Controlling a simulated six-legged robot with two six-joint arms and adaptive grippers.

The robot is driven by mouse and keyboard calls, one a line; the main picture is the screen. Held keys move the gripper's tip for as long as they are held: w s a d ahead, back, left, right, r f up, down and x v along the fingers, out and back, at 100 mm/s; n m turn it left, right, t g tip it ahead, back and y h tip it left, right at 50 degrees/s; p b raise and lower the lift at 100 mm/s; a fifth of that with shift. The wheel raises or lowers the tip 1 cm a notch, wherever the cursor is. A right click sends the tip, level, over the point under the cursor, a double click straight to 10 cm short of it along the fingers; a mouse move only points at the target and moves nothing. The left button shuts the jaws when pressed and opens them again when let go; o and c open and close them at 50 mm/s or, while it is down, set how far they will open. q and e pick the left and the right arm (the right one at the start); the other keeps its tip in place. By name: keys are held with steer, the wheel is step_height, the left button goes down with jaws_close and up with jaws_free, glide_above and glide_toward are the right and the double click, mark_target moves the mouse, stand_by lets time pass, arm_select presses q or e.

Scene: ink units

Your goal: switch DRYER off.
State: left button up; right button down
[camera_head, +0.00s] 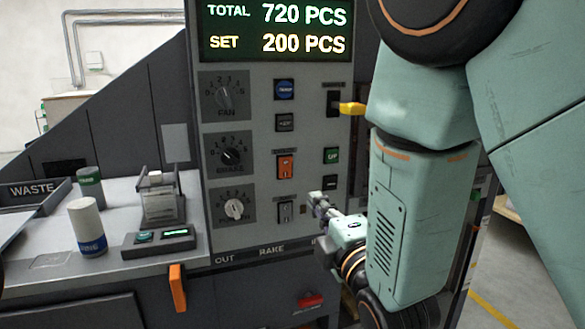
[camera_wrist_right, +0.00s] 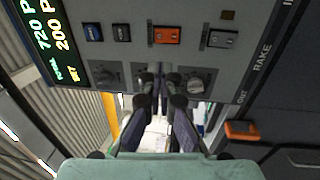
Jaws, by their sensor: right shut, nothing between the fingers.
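The grey control panel (camera_head: 262,130) carries several switches with small labels; I cannot read which one is DRYER. An orange rocker switch (camera_head: 286,167) sits mid-panel, with a grey rocker switch (camera_head: 285,213) below it. A black switch (camera_head: 334,102) is at the upper right. My right gripper (camera_head: 318,201) is shut and empty, in front of the lower panel to the right of the grey rocker; contact cannot be told. The right wrist view shows its fingers (camera_wrist_right: 160,78) together, with the orange rocker (camera_wrist_right: 167,35) and grey rocker (camera_wrist_right: 222,39) beyond. My left gripper is out of view.
Three rotary knobs, including the lower one (camera_head: 234,209), line the panel's left. A blue button (camera_head: 284,89), a green button (camera_head: 331,155) and a yellow lever (camera_head: 352,108) are nearby.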

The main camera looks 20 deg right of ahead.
mark_target(287, 161)
steer(key=shift+w, duration=0.2)
steer(key=w, duration=0.4)
steer(key=w+r, duration=0.1)
steer(key=w, duration=0.8)
steer(key=shift+w+a+r, duration=0.25)
steer(key=shift+w+r, duration=0.05)
steer(key=shift+w, duration=0.05)
steer(key=shift+w+r, duration=0.25)
steer(key=shift+w, duration=0.05)
steer(key=shift+s, duration=0.1)
